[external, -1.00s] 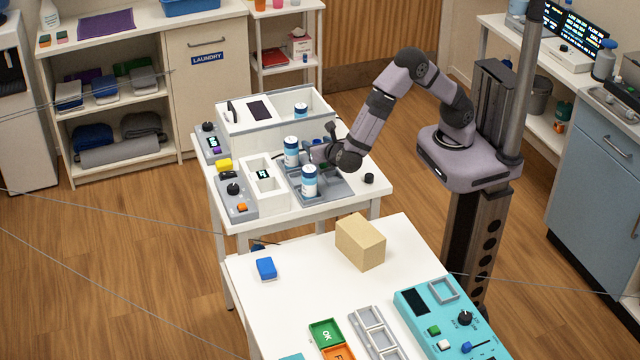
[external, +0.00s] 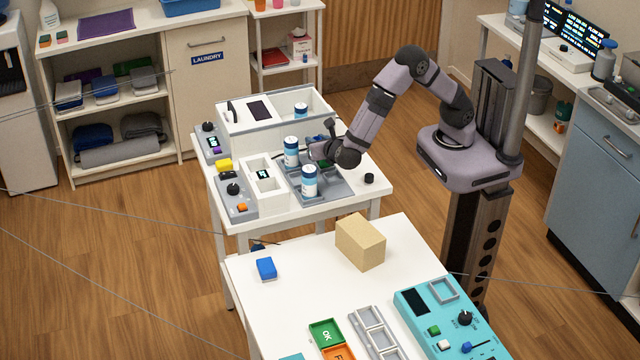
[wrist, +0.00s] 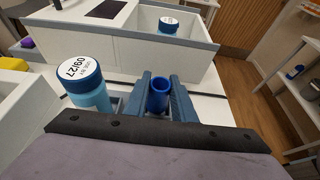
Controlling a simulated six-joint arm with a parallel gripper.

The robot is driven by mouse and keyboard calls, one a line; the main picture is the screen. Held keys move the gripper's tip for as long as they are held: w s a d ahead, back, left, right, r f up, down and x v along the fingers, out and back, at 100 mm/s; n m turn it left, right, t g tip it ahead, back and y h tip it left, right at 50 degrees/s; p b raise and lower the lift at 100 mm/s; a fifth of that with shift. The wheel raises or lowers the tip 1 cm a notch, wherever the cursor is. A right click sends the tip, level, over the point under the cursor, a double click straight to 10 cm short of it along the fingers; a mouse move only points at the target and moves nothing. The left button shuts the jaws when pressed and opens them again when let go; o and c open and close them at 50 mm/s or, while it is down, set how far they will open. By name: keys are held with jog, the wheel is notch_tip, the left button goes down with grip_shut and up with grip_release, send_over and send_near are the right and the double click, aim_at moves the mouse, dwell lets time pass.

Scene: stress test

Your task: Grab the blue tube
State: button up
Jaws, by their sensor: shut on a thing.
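The blue tube (wrist: 158,96) is a small open-topped cylinder in the wrist view. It stands between the two fingers of my gripper (wrist: 161,98), which are shut on it. In the external view my gripper (external: 314,151) is low over the grey tray on the white table, beside the blue-and-white canisters. The tube cannot be made out there. In the wrist view a canister (wrist: 84,85) with a "09/27" label on its lid stands just left of the fingers.
Two canisters (external: 291,151) (external: 310,180) stand on the grey tray (external: 335,188). A white bin (external: 262,126) behind holds another canister (external: 301,109). A small white box (external: 264,190) is to the left. A tan block (external: 361,243) sits on the nearer table.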

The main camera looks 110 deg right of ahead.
notch_tip(320, 180, up, 9)
jog(key=shift+b, duration=0.4)
